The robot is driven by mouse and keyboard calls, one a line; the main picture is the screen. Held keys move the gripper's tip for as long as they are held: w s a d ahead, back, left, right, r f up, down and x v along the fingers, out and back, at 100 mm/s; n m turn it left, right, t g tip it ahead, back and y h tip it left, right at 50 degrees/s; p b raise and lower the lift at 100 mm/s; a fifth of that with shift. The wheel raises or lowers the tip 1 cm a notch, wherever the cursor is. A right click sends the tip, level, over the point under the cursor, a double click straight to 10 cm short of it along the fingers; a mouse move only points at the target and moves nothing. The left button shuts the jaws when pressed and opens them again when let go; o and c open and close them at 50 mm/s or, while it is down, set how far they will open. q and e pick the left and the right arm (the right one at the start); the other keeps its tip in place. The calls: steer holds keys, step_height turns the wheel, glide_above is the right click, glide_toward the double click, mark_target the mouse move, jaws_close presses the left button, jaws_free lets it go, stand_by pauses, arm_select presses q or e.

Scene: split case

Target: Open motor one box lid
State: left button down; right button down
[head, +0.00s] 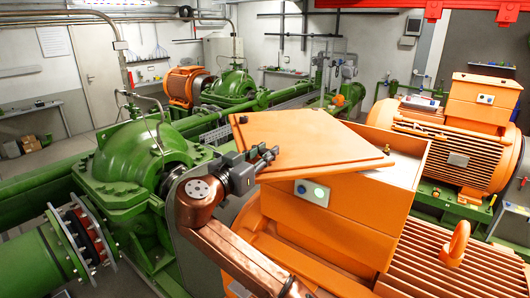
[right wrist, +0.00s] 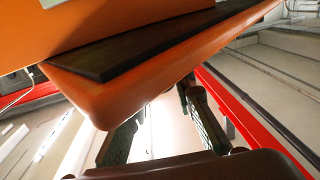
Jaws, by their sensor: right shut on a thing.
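The motor box (head: 365,215) is orange, with a lit green button on its front, and sits on the nearest orange motor. Its flat orange lid (head: 315,138) is turned askew, overhanging the box to the left. Part of the box top shows uncovered at the right. My right gripper (head: 268,157) is shut on the lid's left edge. In the right wrist view the lid (right wrist: 150,85) fills the upper middle, with a dark strip along its underside, and the fingers reach up to its edge. The exact finger contact is hard to see. My left gripper is not in view.
A green pump (head: 125,165) with pipes stands left of my right arm. The motor's ribbed housing and lifting ring (head: 455,244) are at the lower right. A second orange motor (head: 450,140) with its own box stands behind at the right. A red beam (head: 430,8) crosses overhead.

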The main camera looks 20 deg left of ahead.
steer(key=c, duration=1.6)
jaws_free()
steer(key=s, duration=0.4)
steer(key=s+a, duration=0.1)
steer(key=s, duration=0.3)
steer(key=s+a, duration=0.1)
steer(key=s, duration=0.3)
